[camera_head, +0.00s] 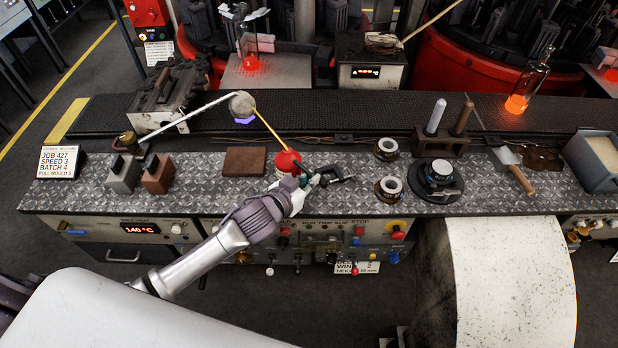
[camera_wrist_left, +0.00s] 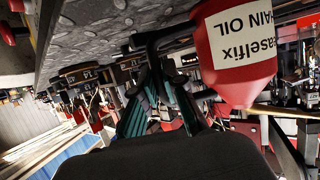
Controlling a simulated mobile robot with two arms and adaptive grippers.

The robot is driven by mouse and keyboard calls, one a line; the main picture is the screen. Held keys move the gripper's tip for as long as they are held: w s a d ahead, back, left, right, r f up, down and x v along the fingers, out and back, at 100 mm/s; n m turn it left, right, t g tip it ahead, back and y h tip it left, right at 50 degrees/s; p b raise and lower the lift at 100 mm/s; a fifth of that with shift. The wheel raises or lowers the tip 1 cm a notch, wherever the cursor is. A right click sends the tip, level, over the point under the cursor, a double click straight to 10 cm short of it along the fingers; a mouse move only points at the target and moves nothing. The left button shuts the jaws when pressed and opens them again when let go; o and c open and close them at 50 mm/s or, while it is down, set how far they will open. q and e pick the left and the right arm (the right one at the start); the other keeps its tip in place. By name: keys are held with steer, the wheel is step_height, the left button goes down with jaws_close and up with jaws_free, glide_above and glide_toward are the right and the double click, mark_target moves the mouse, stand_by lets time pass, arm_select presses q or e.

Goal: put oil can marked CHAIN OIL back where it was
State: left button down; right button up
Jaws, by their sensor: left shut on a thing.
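The oil can (camera_head: 287,162) is red with a white label and a long thin brass spout pointing up and left. In the left wrist view the can (camera_wrist_left: 232,82) fills the upper right, and the label reads in part "AIN OIL". My left gripper (camera_head: 312,181) is at the can's near right side, above the front of the bench, and is shut on it. Its dark and teal fingers (camera_wrist_left: 160,95) show in the left wrist view. I cannot tell whether the can's base touches the bench plate (camera_head: 225,190). My right gripper is not in view.
A brown block (camera_head: 245,161) lies left of the can. Ring-shaped pieces (camera_head: 389,187) and a round black stand (camera_head: 437,180) are to its right. A ladle (camera_head: 241,104) spans the back left. Bare plate shows left of the gripper. Control knobs line the front panel.

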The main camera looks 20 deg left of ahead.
arm_select(q)
steer(key=c, duration=1.6)
jaws_free()
steer(key=shift+f, duration=0.1)
steer(key=shift+c, duration=0.2)
steer(key=o, duration=0.4)
steer(key=shift+s, duration=0.15)
steer(key=b+v, duration=0.2)
steer(key=v, duration=1)
steer(key=shift+r, duration=0.25)
steer(key=shift+f, duration=0.1)
